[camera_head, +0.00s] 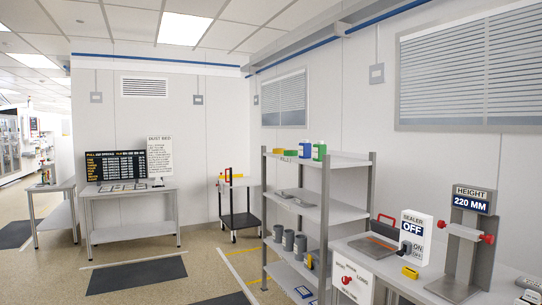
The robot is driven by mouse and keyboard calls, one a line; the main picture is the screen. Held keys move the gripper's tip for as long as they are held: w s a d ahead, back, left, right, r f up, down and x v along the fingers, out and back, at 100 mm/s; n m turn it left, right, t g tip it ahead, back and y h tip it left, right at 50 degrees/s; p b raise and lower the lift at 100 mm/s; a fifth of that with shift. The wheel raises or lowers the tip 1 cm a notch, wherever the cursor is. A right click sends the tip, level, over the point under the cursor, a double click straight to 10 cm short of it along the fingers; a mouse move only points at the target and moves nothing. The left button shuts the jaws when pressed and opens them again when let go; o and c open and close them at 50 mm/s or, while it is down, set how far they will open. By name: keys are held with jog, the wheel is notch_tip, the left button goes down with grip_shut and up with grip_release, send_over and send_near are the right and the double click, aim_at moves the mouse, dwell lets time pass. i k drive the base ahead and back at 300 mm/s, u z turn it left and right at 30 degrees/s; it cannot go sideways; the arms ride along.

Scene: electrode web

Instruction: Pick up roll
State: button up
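Several dark grey, roll-like cylinders (288,239) stand in a row on a lower shelf of the grey shelf rack (325,214), right of the picture's middle. They stand upright, close to one another.
A bench (355,253) at right bears a sealer box (415,236) and a height gauge (470,236). A cart (238,221) stands left of the rack. A table (131,193) with a black board is at the back.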

aim_at(287, 152)
jog(key=u, duration=0.6)
jog(key=i, duration=1.85)
jog(key=u, duration=0.7)
jog(key=i, duration=3.55)
jog(key=z, duration=1.3)
jog(key=i, duration=1.55)
jog(key=z, duration=0.9)
